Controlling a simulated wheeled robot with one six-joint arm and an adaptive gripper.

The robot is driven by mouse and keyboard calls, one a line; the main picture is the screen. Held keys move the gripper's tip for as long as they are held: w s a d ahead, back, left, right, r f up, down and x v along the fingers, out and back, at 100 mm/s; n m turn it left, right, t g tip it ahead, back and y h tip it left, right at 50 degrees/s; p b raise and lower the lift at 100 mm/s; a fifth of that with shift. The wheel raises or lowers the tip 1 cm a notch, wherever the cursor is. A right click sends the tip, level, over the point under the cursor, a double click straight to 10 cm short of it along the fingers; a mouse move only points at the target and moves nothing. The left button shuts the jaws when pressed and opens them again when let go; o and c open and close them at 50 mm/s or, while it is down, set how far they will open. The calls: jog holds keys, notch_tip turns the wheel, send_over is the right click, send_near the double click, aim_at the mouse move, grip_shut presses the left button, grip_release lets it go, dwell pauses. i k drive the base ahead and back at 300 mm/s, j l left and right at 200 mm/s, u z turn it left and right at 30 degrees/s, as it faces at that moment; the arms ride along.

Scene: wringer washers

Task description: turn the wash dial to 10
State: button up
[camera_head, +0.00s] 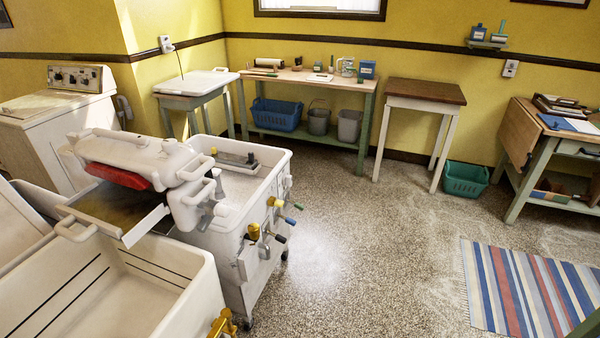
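A white washer (50,128) stands at the far left against the yellow wall. Its raised back panel (80,78) carries several small dark knobs and a gauge; their markings are too small to read, so I cannot tell which one is the wash dial or where it points. A white wringer washer (238,243) stands nearer, at centre left. Its side has levers with coloured ends (275,202) and brass fittings (254,232). The wringer head (140,158) sits over its tub and has a red part. My gripper is not in view.
A white rinse tub (150,290) fills the lower left, beside the wringer washer. Speckled floor (355,240) is open at centre, with a striped rug (530,290) at right. A workbench (300,80), small tables (425,92) and a green basket (465,178) line the wall.

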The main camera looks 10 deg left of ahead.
aim_at(287, 180)
jog(key=i+l+u, duration=0.1)
jog(key=i+u, duration=0.25)
jog(key=i, duration=0.15)
jog(key=i+l+u, duration=0.35)
jog(key=i, duration=0.15)
jog(key=i+l+z, duration=0.1)
jog(key=i+l, duration=0.9)
jog(key=i, duration=0.2)
jog(key=i+l+z, duration=0.15)
jog(key=i+l, duration=0.3)
jog(key=i, duration=0.15)
